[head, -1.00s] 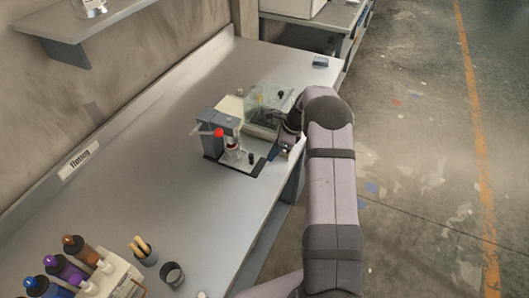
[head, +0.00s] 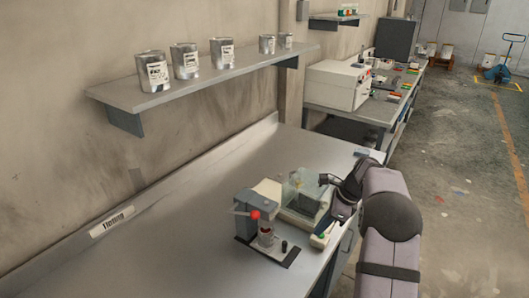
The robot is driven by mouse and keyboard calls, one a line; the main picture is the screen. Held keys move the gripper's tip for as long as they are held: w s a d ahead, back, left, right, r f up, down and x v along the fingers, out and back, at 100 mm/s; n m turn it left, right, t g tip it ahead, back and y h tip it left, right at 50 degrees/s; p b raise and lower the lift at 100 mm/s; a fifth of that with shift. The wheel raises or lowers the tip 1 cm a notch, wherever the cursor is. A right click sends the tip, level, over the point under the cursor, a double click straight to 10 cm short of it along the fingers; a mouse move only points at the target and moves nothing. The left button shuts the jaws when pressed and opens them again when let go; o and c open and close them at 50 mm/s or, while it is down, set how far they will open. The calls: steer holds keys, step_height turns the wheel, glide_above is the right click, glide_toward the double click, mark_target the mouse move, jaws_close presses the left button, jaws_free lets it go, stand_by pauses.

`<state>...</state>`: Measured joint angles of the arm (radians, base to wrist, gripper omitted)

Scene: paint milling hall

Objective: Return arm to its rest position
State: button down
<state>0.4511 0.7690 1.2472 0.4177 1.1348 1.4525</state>
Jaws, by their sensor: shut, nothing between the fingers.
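My arm reaches in from the lower right along the bench's right edge. My gripper (head: 326,180) is small and dark at the arm's far end, beside a clear-sided box (head: 305,188). It looks shut and empty, and the arm's wrist partly hides it. I cannot tell whether it touches the box.
A grey device with a red knob (head: 256,215) stands on the bench (head: 190,240) left of my arm. A wall shelf (head: 205,80) holds several tins. A white machine (head: 338,86) stands on a further bench. The bench's left part is clear.

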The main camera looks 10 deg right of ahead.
steer(key=s+f+n+g+h, duration=0.2)
steer(key=s+f+n+g, duration=0.1)
steer(key=s+f+n, duration=0.95)
steer(key=s+a+r+n+g+h, duration=0.1)
steer(key=s+a+r+n, duration=0.3)
steer(key=s, duration=0.6)
steer(key=s+a+r+n, duration=0.3)
steer(key=s+a+n, duration=0.3)
steer(key=s, duration=0.4)
steer(key=w+a+r+n+t, duration=0.1)
steer(key=w+a+r, duration=0.2)
steer(key=a+r, duration=0.1)
steer(key=shift+a+t+h, duration=0.3)
steer(key=shift+t+h, duration=0.1)
